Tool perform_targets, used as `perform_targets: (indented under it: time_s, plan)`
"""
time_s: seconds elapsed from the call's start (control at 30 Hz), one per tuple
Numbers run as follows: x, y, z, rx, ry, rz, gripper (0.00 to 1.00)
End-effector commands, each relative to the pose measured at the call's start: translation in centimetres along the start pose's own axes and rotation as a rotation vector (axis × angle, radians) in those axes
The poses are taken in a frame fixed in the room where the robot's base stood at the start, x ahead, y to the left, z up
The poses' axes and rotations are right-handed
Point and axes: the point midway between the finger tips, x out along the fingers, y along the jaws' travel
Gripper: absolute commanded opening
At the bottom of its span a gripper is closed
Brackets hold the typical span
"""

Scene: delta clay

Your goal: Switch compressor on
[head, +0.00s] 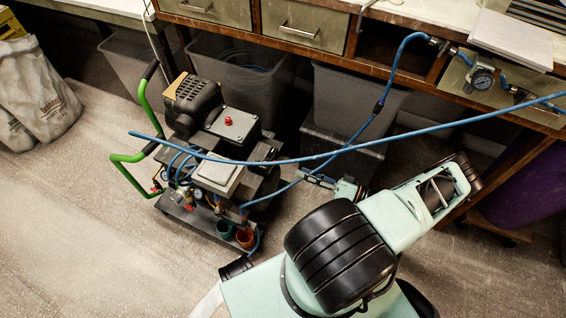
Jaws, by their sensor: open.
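The compressor (205,150) stands on the floor left of centre in the head view, with green tube handles, a black motor and hoses. A grey box (232,124) on its top carries a red knob (228,121), which looks like its switch; its position is too small to read. My gripper (308,176) is small and partly hidden behind my arm and a blue hose. It is open and appears empty, to the right of the compressor and apart from the red knob.
A workbench with drawers (305,24) and grey bins (345,100) stands behind. Sacks (38,95) lie at left. Floor at lower left is clear.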

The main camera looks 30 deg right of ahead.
Motion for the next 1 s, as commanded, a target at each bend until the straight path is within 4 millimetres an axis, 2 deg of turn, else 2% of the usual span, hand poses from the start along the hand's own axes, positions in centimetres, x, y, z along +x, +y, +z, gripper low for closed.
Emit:
perform_targets:
  time_s: [0.3,0.5,0.67,0.9,1.0]
  plan:
    - [6.1,-0.1,0.1,0.0,-0.002,-0.004,0.51]
    - [8.8,0.0,0.0,0.0,-0.002,-0.002,0.51]
    - [9.6,-0.1,0.0,-0.001,-0.003,-0.001,0.51]
    - [9.7,-0.1,0.0,-0.001,-0.002,-0.001,0.51]
    - [9.7,-0.1,0.0,-0.001,-0.002,-0.001,0.42]
